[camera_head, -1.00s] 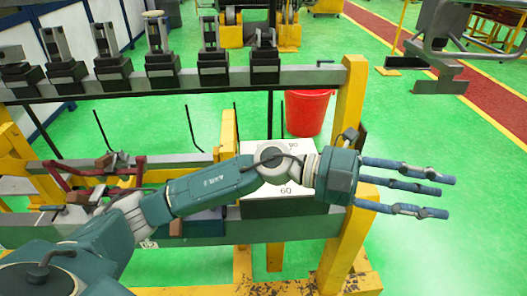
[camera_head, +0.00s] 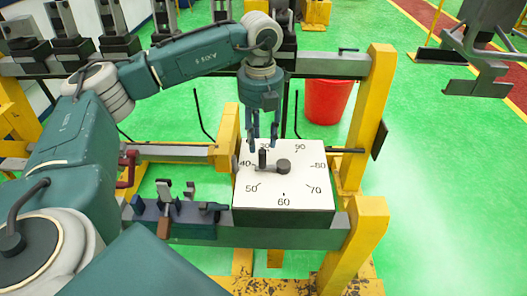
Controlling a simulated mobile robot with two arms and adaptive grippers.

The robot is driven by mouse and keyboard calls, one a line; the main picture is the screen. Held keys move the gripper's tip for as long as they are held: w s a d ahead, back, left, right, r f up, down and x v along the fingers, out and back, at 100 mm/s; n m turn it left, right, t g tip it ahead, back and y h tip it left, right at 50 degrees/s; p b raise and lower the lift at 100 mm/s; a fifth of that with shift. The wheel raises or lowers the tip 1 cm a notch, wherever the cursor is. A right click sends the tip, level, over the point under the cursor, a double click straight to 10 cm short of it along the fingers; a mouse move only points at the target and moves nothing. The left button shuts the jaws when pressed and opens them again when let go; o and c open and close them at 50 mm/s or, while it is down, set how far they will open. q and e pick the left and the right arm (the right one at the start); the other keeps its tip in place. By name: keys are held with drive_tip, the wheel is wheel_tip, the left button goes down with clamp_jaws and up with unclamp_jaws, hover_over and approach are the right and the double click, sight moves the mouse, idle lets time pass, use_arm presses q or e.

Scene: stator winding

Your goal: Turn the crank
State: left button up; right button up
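The crank (camera_head: 283,166) is a small dark grey hub with a short arm and an upright black handle (camera_head: 262,159). It sits on a white dial box (camera_head: 305,198) marked with numbers such as 40, 50, 60 and 70. The handle stands on the dial's upper left side, near the 40 mark. My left gripper (camera_head: 263,143) points down just above the handle. Its fingers are spread, with the handle at or just below the fingertips. I cannot tell whether they touch it. My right gripper is not in view.
A yellow post (camera_head: 371,110) stands right of the dial, and another yellow post (camera_head: 352,245) stands at its front right. A red bucket (camera_head: 326,102) is on the green floor behind. A metal rail (camera_head: 330,65) runs behind the dial. Open floor lies to the right.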

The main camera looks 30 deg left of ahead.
sight(263, 151)
use_arm(q)
wheel_tip(263, 151, down, 4)
drive_tip(key=shift+w+r+p, duration=0.1)
drive_tip(key=shift+r+p, duration=0.1)
drive_tip(key=shift+p, duration=0.25)
drive_tip(key=f+p, duration=0.1)
drive_tip(key=f, duration=0.3)
drive_tip(key=shift+w, duration=0.2)
drive_tip(key=shift+c, duration=1.2)
clamp_jaws()
drive_tip(key=shift+d, duration=0.1)
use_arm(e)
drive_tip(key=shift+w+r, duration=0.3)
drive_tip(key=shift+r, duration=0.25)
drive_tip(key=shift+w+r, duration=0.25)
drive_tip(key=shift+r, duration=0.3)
